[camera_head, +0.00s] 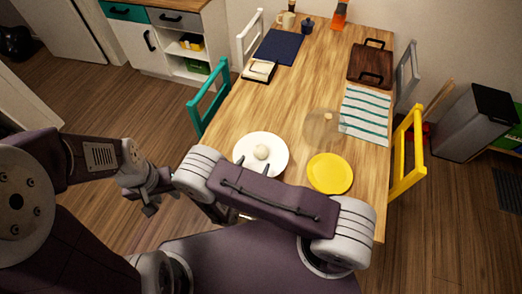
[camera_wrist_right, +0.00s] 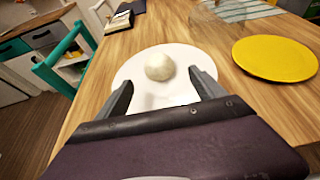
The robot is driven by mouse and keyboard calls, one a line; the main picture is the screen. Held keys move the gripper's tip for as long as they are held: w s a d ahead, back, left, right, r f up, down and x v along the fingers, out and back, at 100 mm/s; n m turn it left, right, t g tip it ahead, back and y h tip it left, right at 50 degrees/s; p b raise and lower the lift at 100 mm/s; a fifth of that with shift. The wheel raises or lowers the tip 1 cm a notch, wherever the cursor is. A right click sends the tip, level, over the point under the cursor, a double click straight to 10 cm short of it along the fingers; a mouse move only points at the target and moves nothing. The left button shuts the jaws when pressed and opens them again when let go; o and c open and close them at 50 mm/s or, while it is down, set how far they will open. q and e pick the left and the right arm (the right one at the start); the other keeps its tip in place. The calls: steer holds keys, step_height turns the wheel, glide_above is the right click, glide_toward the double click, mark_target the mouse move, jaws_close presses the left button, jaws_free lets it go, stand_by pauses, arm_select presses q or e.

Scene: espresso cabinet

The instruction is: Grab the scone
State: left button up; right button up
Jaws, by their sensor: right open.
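A pale round scone (camera_head: 261,152) sits on a white plate (camera_head: 279,143) on the wooden table. In the right wrist view the scone (camera_wrist_right: 160,67) lies on the plate (camera_wrist_right: 125,75) just beyond and between the fingertips. My right gripper (camera_wrist_right: 161,80) is open and empty, over the near part of the plate; in the head view it is mostly hidden behind my right arm. My left gripper (camera_head: 148,204) hangs off the table's left side, away from the plate; its jaws are too small to judge.
A yellow plate (camera_head: 330,173) lies right of the white plate, with a clear round object (camera_head: 322,130) behind it. A striped cloth (camera_head: 365,117), a dark tray (camera_head: 371,64) and a blue mat (camera_head: 279,47) lie further back. Teal (camera_head: 208,100) and yellow (camera_head: 409,155) chairs flank the table.

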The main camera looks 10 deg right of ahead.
mark_target(259, 155)
steer(key=shift+x, duration=0.85)
steer(key=p+x, duration=0.1)
steer(key=x, duration=0.4)
steer(key=shift+w+p, duration=0.1)
steer(key=shift+p, duration=0.2)
steer(key=shift+w+f, duration=0.15)
steer(key=c, duration=1.5)
steer(key=shift+o, duration=0.2)
steer(key=shift+r, duration=0.2)
